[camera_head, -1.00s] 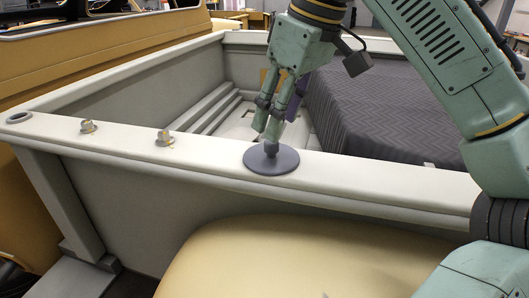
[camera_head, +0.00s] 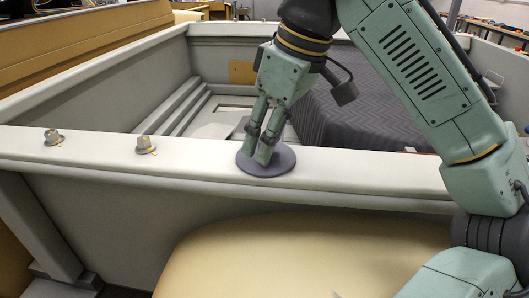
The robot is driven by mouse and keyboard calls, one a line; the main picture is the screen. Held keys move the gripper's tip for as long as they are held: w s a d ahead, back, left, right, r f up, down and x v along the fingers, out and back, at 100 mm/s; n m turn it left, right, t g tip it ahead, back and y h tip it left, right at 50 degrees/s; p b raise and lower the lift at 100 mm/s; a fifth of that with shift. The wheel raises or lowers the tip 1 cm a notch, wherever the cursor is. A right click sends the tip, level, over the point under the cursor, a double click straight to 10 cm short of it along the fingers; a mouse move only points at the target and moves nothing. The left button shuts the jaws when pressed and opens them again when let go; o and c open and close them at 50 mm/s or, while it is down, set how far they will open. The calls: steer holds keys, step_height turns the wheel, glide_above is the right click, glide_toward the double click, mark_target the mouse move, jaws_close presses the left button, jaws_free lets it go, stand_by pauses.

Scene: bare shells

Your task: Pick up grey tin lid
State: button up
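The grey tin lid (camera_head: 284,161) is a flat, round, dark grey disc. It lies on the pale ledge of the truck bed's side wall, near the middle of the view. My gripper (camera_head: 257,155) points down at the lid, with its fingertips low over the lid's centre and left part. The lid's small central knob is hidden behind the fingers. I cannot tell whether the fingers are closed on the knob or only around it. The lid appears to rest flat on the ledge.
A dark grey quilted cover (camera_head: 365,115) lies in the bed behind, on the right. A rounded tan surface (camera_head: 300,250) is in front below. The ledge beside the lid is clear.

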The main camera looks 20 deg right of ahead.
steer(key=c, duration=0.8)
steer(key=shift+c, duration=0.2)
